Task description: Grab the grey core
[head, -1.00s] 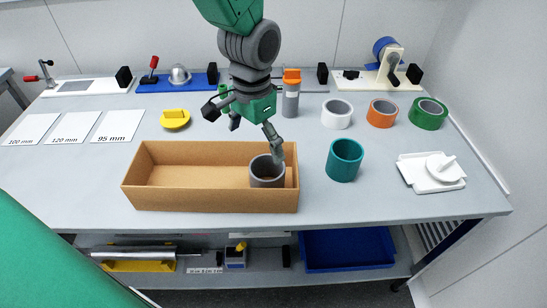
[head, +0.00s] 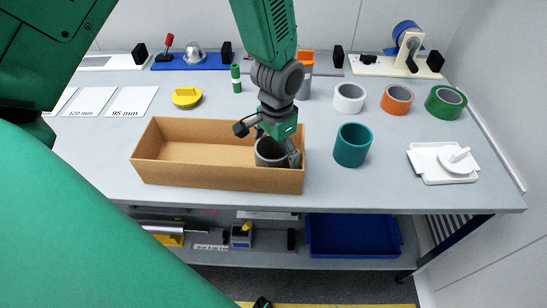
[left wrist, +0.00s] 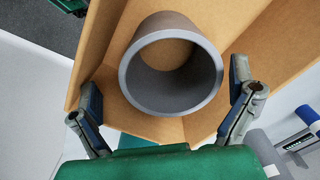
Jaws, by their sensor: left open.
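The grey core (head: 268,153) is a short, thick-walled grey tube standing upright at the right end of an open cardboard box (head: 190,175). In the left wrist view the core (left wrist: 207,75) shows its round open mouth, with the box floor visible through it. My left gripper (head: 274,146) is over the right end of the box, pointing down at the core. Its fingers (left wrist: 166,108) are spread wide in the left wrist view, one toward each side of the core, with visible gaps. The gripper hides part of the core in the head view. My right gripper is not in view.
A teal tube (head: 352,146) stands just right of the box. White (head: 349,98), orange (head: 397,99) and green (head: 445,102) tape rolls stand behind it. A white holder (head: 443,163) sits at the right. An orange-topped bottle (head: 304,75) stands behind my left arm.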

